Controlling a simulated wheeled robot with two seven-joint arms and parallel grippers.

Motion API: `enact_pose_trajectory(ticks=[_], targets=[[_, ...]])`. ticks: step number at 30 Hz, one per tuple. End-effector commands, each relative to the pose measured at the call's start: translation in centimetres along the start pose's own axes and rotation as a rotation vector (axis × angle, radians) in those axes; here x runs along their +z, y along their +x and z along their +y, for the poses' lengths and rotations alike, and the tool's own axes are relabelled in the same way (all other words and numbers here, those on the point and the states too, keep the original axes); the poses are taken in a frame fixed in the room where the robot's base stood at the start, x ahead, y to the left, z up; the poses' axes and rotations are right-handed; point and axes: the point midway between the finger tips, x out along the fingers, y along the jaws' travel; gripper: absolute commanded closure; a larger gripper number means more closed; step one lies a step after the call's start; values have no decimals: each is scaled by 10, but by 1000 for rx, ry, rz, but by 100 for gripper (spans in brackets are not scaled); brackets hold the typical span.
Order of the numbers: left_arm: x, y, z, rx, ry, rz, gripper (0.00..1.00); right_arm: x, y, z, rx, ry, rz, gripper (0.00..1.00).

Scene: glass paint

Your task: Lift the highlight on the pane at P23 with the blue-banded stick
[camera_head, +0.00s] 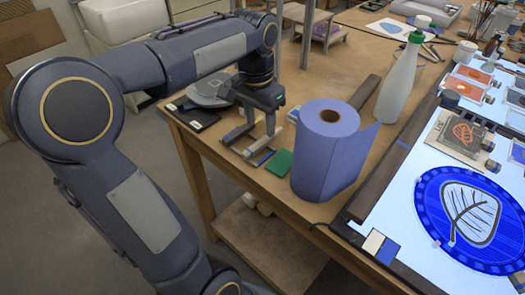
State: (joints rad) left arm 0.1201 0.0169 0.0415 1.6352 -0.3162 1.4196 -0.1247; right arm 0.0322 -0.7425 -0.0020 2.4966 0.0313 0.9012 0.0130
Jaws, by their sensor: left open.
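My left gripper (258,128) is open above the near left part of the wooden table. Its fingers point down, close to short thin pieces lying there, one with a blue part (263,157). I cannot tell whether one of these is the blue-banded stick, or whether a finger touches them. A round blue pane (428,205) with a dark leaf drawing on a pale area lies on the lit panel at right, far from the gripper. No P23 label is readable. My right gripper is out of view.
A blue paper roll (325,160) stands right of the gripper, beside a green pad (279,163). The lit panel (395,215) also carries a small pane with an orange leaf (462,132). A grey round object (208,93) lies left of the gripper.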

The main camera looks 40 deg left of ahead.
Motion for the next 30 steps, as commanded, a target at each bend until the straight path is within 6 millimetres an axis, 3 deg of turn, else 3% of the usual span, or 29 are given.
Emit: enact_pose_trajectory(ticks=[5, 21, 30], targets=[[-17, 12, -14, -28, 11, -54, 55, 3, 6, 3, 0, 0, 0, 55], [-15, 78, -20, -29, 11, -56, 55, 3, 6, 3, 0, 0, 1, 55], [-15, 84, -20, -29, 11, -52, 55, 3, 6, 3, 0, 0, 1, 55]])
